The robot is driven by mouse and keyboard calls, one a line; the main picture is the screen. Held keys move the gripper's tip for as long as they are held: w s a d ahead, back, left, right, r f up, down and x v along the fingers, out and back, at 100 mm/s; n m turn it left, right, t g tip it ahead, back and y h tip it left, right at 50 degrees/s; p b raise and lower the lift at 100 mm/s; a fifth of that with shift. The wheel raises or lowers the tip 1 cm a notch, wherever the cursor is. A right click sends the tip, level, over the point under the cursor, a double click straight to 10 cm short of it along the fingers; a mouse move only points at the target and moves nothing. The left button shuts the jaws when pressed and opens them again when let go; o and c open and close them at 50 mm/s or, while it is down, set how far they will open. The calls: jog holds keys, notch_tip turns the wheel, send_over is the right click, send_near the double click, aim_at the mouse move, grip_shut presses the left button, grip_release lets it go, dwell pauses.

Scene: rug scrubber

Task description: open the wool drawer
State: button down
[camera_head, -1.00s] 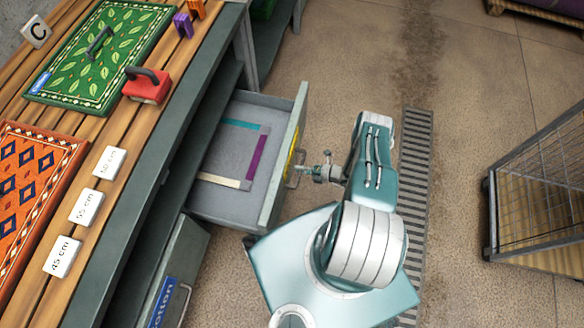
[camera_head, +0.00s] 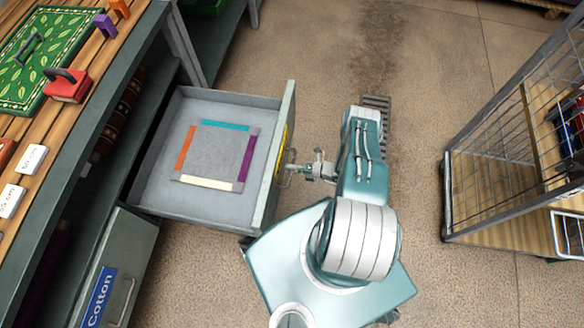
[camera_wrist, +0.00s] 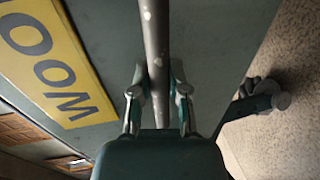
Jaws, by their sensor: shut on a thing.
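The wool drawer (camera_head: 268,200) is pulled well out from under the workbench. Its grey floor shows a square outline of coloured strips: teal, purple, cream and orange. In the wrist view its yellow label (camera_wrist: 58,68) reads "WOO", cut off by the frame edge. My gripper (camera_head: 292,170) is at the drawer's front, and in the wrist view my gripper (camera_wrist: 158,88) has a finger on each side of the metal bar handle (camera_wrist: 155,40), shut on it. In the head view the handle is mostly hidden by my gripper.
The Cotton drawer (camera_head: 118,262) is beside it, nearer the bottom. A wire-mesh cart (camera_head: 447,200) stands at the right. A floor grate (camera_head: 377,102) lies beyond my arm. The workbench top (camera_head: 125,52) holds rugs, a red brush and size tags. Bare floor (camera_head: 310,50) lies between bench and cart.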

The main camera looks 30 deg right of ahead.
jog(key=shift+s+d+f, duration=0.1)
jog(key=shift+s+f, duration=0.05)
jog(key=c, duration=0.6)
grip_release()
jog(key=shift+d, duration=0.1)
jog(key=v, duration=1.1)
jog(key=shift+s+d, duration=0.2)
jog(key=shift+d, duration=0.15)
